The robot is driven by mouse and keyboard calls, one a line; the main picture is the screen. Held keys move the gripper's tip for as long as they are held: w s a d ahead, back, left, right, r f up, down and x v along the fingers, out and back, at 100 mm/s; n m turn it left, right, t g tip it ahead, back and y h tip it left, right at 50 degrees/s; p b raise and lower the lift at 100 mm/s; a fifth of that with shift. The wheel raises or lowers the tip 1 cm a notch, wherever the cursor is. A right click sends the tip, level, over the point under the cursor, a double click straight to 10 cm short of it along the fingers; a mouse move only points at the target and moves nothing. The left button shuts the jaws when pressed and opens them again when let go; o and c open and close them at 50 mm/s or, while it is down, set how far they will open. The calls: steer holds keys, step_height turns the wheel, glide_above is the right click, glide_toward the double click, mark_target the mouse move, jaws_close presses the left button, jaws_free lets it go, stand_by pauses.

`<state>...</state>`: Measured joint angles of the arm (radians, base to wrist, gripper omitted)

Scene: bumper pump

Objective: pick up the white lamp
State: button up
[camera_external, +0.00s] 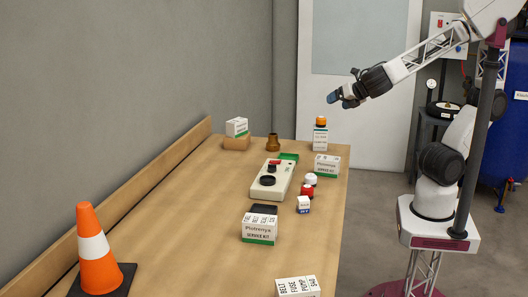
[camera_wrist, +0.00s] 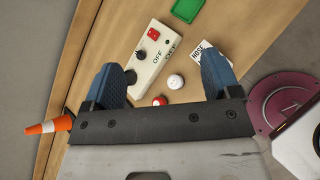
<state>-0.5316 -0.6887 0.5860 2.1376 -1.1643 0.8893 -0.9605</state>
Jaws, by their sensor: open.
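The white lamp (camera_external: 311,179) is a small round white dome on the table, just right of the control panel. It also shows in the wrist view (camera_wrist: 175,81), seen between my two fingers and well beyond them. A red lamp (camera_external: 307,191) stands close beside it, on the near side in the external view; it is also in the wrist view (camera_wrist: 159,101), partly at the gripper's edge. My gripper (camera_external: 336,98) is high above the table's far right part, open and empty. Its two blue fingers (camera_wrist: 163,75) are spread wide in the wrist view.
The control panel (camera_external: 267,183) with a black knob and red switch lies left of the lamps. A bottle (camera_external: 320,135), brass fitting (camera_external: 273,142) and traffic cone (camera_external: 97,250) stand farther off.

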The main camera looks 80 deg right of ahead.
mark_target(315, 176)
steer(key=w+a+n+t+y, duration=0.2)
steer(key=a+n+t, duration=0.1)
steer(key=a+n, duration=0.6)
steer(key=shift+m, duration=0.5)
steer(key=f, duration=2.6)
steer(key=shift+w+a+f, duration=0.1)
steer(key=shift+a+f, duration=0.1)
steer(key=shift+w, duration=0.15)
steer(key=shift+x, duration=1.2)
steer(key=shift+d, duration=0.1)
steer(key=shift+x, duration=2.55)
steer(key=shift+d, duration=0.1)
